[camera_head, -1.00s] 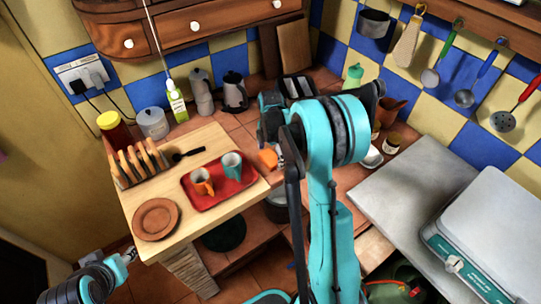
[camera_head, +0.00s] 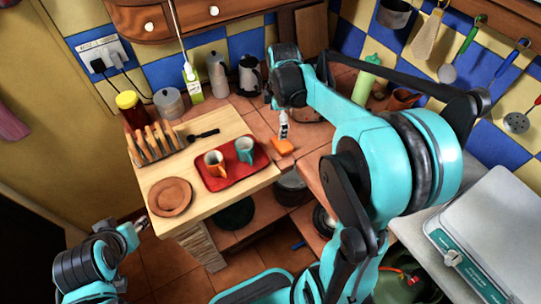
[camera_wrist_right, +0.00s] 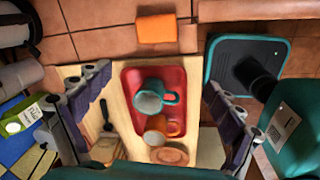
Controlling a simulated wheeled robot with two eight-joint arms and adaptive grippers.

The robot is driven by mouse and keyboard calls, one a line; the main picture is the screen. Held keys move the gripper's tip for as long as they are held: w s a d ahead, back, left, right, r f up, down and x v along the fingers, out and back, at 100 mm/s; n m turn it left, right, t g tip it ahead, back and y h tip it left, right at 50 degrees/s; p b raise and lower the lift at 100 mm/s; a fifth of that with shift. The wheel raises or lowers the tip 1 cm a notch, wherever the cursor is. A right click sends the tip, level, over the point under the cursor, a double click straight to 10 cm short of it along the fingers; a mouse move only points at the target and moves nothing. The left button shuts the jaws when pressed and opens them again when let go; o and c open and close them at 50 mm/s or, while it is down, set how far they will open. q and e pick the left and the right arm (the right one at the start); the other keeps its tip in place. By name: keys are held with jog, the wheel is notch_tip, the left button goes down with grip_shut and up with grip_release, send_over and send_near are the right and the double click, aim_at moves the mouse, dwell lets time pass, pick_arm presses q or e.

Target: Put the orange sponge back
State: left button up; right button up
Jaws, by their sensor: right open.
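The orange sponge (camera_head: 282,146) lies on the reddish tiled counter, just right of the wooden board. In the right wrist view the orange sponge (camera_wrist_right: 157,28) is whole and uncovered on the tiles, near the top edge. My right gripper (camera_head: 283,128) points down close above and behind the sponge in the head view. In its wrist view the right gripper (camera_wrist_right: 158,80) has its fingers wide apart with nothing between them, and the sponge lies beyond the fingertips. My left gripper (camera_head: 142,222) is low at the left, in front of the board; its jaws are too small to judge.
The wooden board (camera_head: 215,130) bears a red tray (camera_head: 228,180) with two mugs, a toast rack (camera_head: 154,143) and a brown plate (camera_head: 170,197). A kettle (camera_head: 250,75) and bottles stand behind. My right arm hides part of the counter.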

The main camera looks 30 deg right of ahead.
jog(key=s+a+r+m+t, duration=0.1)
jog(key=s+a+m+t, duration=0.2)
jog(key=s+a+m, duration=0.3)
jog(key=s+a+r+m+t, duration=0.1)
jog(key=s+a+m+t, duration=0.1)
jog(key=s+a+m, duration=0.3)
jog(key=s+m, duration=0.4)
jog(key=s, duration=0.1)
jog(key=shift+a+t, duration=0.4)
jog(key=shift+s, duration=0.1)
notch_tip(320, 180, down, 2)
jog(key=shift+f+b, duration=0.2)
jog(key=shift+b, duration=0.95)
